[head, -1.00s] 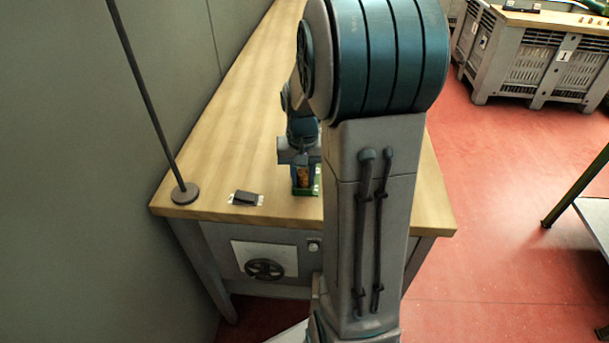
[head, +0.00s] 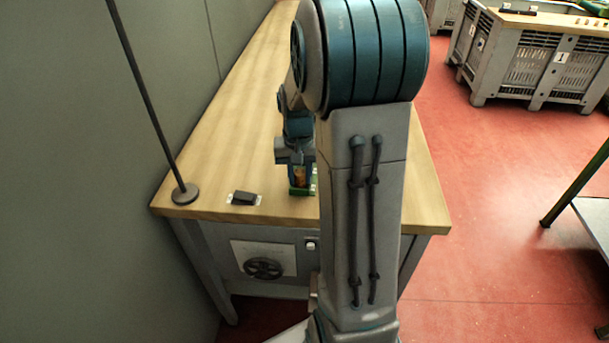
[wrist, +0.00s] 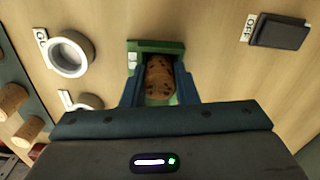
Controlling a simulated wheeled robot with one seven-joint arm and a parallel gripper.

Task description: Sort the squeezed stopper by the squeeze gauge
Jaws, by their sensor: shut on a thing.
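A brown speckled cork stopper (wrist: 159,84) sits between the two blue fingers of my gripper (wrist: 158,92), which is shut on it. The stopper's far end lies at a green holder (wrist: 150,46) on the bench; whether it rests in the holder I cannot tell. In the head view the stopper (head: 299,173) shows small and orange-brown above the green holder (head: 301,191), partly hidden by my arm. A small dark gauge panel (wrist: 154,162) on my gripper body shows a lit white bar and a green light.
A white ring-shaped cup (wrist: 68,53) and a second, partly hidden ring (wrist: 86,101) stand left, each beside a label. A dark block (wrist: 280,32) sits by an "OFF" label at right. A thin pole (head: 183,194) stands on the bench.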

